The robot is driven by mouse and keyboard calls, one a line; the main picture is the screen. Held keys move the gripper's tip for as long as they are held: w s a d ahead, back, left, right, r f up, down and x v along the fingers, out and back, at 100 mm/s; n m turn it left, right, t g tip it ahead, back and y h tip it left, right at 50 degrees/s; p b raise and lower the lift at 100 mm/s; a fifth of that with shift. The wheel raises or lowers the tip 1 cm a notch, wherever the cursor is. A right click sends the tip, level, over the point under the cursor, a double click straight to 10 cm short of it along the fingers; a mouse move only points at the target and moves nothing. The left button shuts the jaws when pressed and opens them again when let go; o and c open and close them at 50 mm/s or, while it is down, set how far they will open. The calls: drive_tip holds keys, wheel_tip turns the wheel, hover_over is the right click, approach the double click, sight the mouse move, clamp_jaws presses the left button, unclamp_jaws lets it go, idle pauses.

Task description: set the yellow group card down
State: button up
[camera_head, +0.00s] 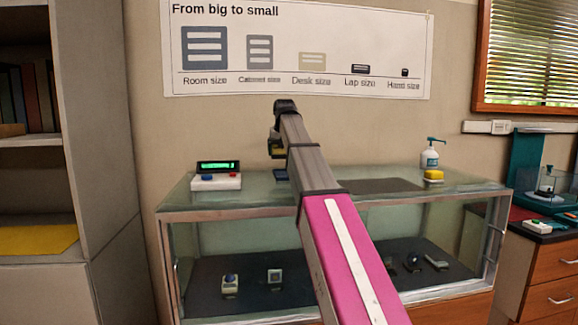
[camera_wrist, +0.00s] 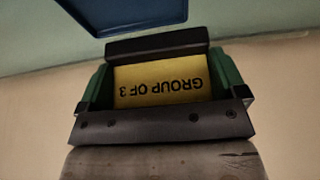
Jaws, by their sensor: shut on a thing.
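The yellow group card (camera_wrist: 158,86) fills the space between the jaws of my gripper (camera_wrist: 160,92) in the wrist view. Its print reads "GROUP OF 3", upside down in that view. The gripper is shut on the card. The card's underside is hidden, and its exact height over the case top is unclear.
A small blue piece (camera_head: 281,175) lies on the case top below my gripper; a blue panel (camera_wrist: 135,12) shows in the wrist view. A white device (camera_head: 216,181) with buttons stands left.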

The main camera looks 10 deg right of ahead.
drive_tip(key=d+f, duration=0.1)
drive_tip(key=d, duration=0.1)
drive_tip(key=shift+s+d+f, duration=0.1)
drive_tip(key=shift+d+f, duration=0.25)
drive_tip(key=shift+d, duration=0.05)
drive_tip(key=shift+f, duration=2)
drive_tip(key=shift+f, duration=0.15)
drive_tip(key=o, duration=0.7)
drive_tip(key=v, duration=1.2)
